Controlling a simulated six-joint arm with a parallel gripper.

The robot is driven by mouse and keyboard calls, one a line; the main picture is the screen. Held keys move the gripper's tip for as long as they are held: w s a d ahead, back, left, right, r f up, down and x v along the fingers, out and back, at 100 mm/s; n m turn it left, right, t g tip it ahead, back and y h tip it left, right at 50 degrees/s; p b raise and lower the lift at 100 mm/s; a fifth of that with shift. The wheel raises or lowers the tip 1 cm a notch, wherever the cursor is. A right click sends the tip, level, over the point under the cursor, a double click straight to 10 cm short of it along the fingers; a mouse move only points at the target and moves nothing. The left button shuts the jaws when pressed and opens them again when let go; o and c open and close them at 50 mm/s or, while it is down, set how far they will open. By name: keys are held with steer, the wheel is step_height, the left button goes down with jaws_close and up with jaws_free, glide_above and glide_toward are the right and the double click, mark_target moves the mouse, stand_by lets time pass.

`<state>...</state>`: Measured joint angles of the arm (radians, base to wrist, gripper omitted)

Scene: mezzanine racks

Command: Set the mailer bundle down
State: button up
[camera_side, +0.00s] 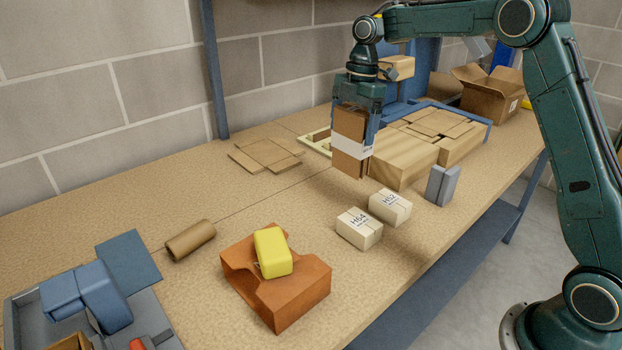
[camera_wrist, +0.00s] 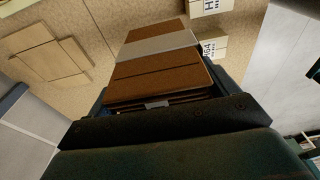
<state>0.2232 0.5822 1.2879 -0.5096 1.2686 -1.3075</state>
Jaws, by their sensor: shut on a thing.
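The mailer bundle (camera_side: 349,160) is a stack of brown mailers with a white band around it. It hangs upright from my gripper (camera_side: 361,112), which is shut on its upper part. In the side view the bundle is above the bench, in front of the wooden block at the back; its lower end looks clear of the surface, though the exact gap is hard to judge. In the wrist view the bundle (camera_wrist: 155,75) reaches away from my gripper (camera_wrist: 160,108), with bench surface beyond it.
Flat brown cardboard pieces (camera_side: 266,154) lie to the left. Small white boxes H64 (camera_side: 359,229) and H52 (camera_side: 390,207) stand in front, with a grey block (camera_side: 442,186) to the right. An orange holder (camera_side: 275,288) with a yellow item and a brown roll (camera_side: 190,241) are nearer. Bench between is clear.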

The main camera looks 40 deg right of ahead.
mark_target(359, 107)
steer(key=shift+f, duration=4.15)
steer(key=o, duration=0.8)
steer(key=shift+o, duration=0.2)
steer(key=r, duration=0.3)
steer(key=d+r, duration=0.1)
steer(key=r, duration=0.5)
steer(key=shift+d+r, duration=0.2)
steer(key=shift+r, duration=0.05)
steer(key=shift+w+r, duration=0.1)
steer(key=shift+r, duration=0.55)
steer(key=shift+d+r, duration=0.15)
steer(key=shift+r, duration=0.45)
steer(key=shift+r, duration=0.1)
